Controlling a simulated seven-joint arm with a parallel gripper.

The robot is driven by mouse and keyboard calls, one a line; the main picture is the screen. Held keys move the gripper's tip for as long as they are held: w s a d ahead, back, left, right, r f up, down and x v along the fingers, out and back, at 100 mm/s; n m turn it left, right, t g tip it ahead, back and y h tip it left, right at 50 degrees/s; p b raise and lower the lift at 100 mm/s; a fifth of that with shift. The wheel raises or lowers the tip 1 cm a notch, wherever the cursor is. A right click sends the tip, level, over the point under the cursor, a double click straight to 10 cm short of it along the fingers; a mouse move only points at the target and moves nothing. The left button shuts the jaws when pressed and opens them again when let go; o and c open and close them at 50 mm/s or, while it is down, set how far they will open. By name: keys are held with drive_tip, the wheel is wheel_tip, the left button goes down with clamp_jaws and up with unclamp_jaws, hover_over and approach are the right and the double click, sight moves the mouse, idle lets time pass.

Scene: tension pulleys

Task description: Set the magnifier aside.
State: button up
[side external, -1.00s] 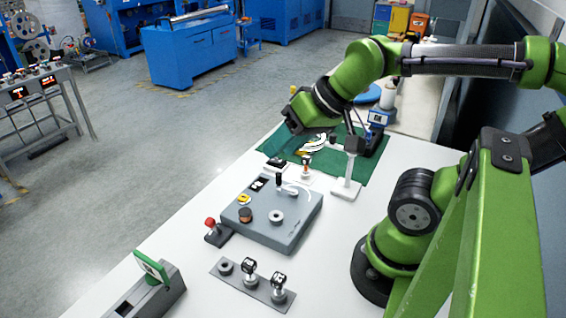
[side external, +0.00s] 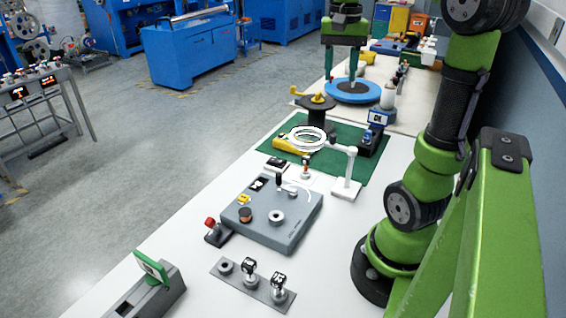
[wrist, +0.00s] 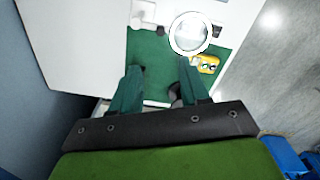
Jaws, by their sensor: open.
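The magnifier has a white ring-shaped head (side external: 307,135) on a thin arm from a white upright stand (side external: 348,172). Its head hangs above the green mat (side external: 382,165), in front of a black spool and over a yellow tool. In the wrist view the ring (wrist: 188,33) is beyond my right-hand finger and looks apart from it. My gripper (side external: 340,80) points down well behind the magnifier, in line with the blue disc in the side view. In the wrist view my gripper (wrist: 159,67) has its two green fingers apart with nothing between them.
The blue round disc (side external: 352,92) lies at the back of the bench. A black spool (side external: 317,104) and yellow tool (side external: 284,146) are near the ring. A grey device (side external: 262,229) and a plate with several small parts (side external: 233,280) are in front.

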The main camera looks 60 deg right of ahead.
sight(333, 135)
wheel_tip(333, 135, down, 16)
drive_tip(key=shift+f, duration=0.25)
idle(0.3)
clamp_jaws()
